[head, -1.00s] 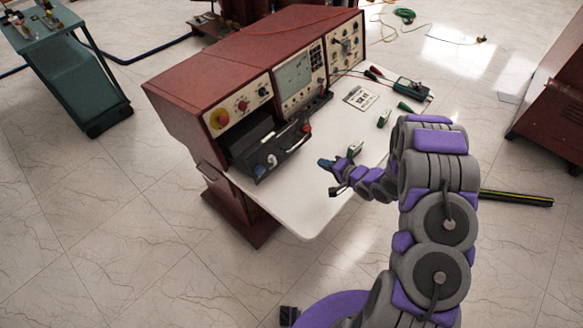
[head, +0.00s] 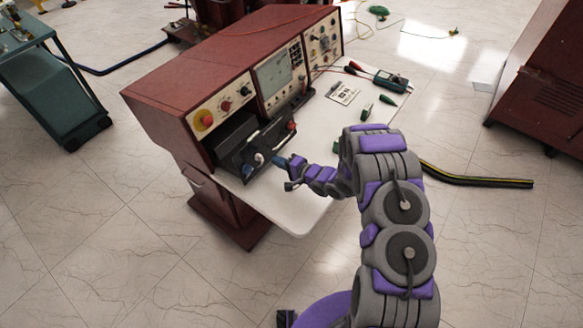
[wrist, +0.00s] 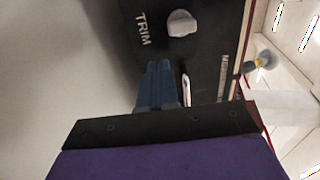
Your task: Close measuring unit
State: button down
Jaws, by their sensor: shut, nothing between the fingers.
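The measuring unit is a black drawer-like box (head: 252,148) pulled out from the lower left of the red console (head: 215,75). Its front panel carries light knobs, a red part and a pale handle. My gripper (head: 281,162) is at the near right side of this panel. In the wrist view the black panel (wrist: 205,45) shows "TRIM" lettering and a grey knob (wrist: 181,23). My blue fingertips (wrist: 160,68) are together, over or against the panel just below the knob. I cannot tell whether they touch it.
The white tabletop (head: 310,195) lies beneath the unit and is clear at its front corner. A meter (head: 390,81), a card (head: 343,93) and green connectors (head: 367,110) lie farther right. A striped hose (head: 480,180) lies on the floor at right.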

aim_at(266, 156)
jog(key=x, duration=0.2)
jog(key=shift+w+a+f, duration=0.1)
jog(key=shift+a, duration=0.15)
jog(key=shift+w+a+b, duration=0.15)
jog(key=shift+w+b, duration=0.05)
jog(key=shift+b, duration=0.1)
jog(key=shift+w, duration=0.15)
